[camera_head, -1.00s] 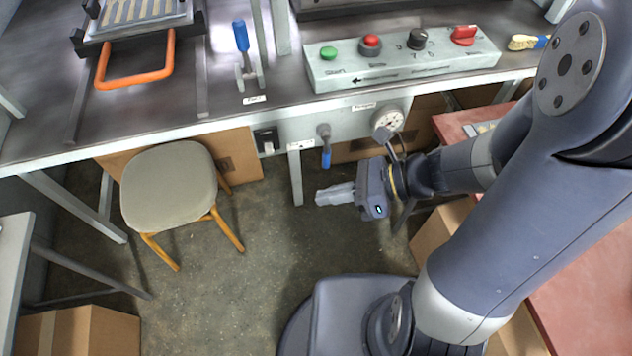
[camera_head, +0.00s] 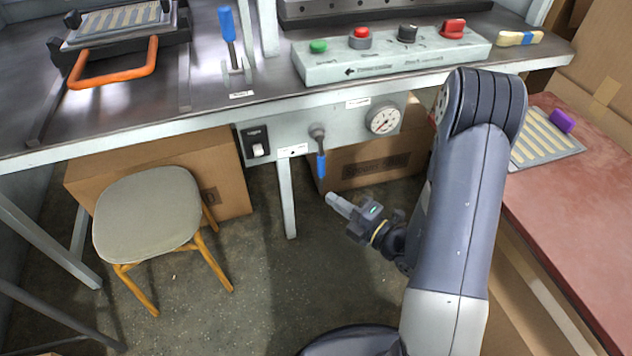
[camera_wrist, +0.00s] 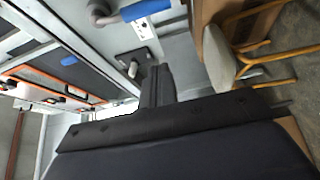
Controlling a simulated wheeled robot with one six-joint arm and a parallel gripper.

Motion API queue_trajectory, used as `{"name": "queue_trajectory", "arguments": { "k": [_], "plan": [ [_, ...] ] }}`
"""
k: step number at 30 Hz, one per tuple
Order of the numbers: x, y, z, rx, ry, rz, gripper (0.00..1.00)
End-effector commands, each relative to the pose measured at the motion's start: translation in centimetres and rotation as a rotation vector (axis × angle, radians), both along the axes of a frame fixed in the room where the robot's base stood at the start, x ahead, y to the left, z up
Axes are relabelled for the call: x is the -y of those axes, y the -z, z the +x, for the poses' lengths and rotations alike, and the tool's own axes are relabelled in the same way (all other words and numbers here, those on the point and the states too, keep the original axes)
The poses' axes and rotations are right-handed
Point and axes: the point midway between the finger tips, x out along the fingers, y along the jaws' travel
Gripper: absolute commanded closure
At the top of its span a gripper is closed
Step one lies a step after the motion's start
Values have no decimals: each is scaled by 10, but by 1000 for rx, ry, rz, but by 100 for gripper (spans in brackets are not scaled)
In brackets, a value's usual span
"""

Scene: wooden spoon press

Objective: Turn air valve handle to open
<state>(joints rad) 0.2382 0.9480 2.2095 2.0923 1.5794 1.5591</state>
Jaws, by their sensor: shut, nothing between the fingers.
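The air valve handle (camera_head: 321,166) has a blue grip and hangs straight down from a grey fitting on the panel under the table edge. In the wrist view the blue handle (camera_wrist: 146,9) lies at the top, left of centre. My gripper (camera_head: 331,198) is shut and empty, pointing up and left. In the head view its tip appears just below the handle's lower end, with no visible contact. In the wrist view my shut fingers (camera_wrist: 157,84) stand at the middle, below the handle in the picture.
A round gauge (camera_head: 383,119) sits right of the valve, and a black switch plate (camera_head: 256,143) sits to its left. A table leg (camera_head: 286,200) stands left of my gripper. A stool (camera_head: 148,212) is farther left. A cardboard box (camera_head: 375,160) is behind the valve.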

Motion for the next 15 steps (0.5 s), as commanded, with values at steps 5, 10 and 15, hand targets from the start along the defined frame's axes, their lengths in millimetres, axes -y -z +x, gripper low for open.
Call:
{"name": "queue_trajectory", "arguments": {
  "k": [5, 10, 15],
  "plan": [
    [0, -1, 0, 0, 0, 0, 100],
    [-1, -1, 1, 1, -2, -1, 100],
    [-11, 0, 9, 1, -6, -3, 100]
  ]
}}
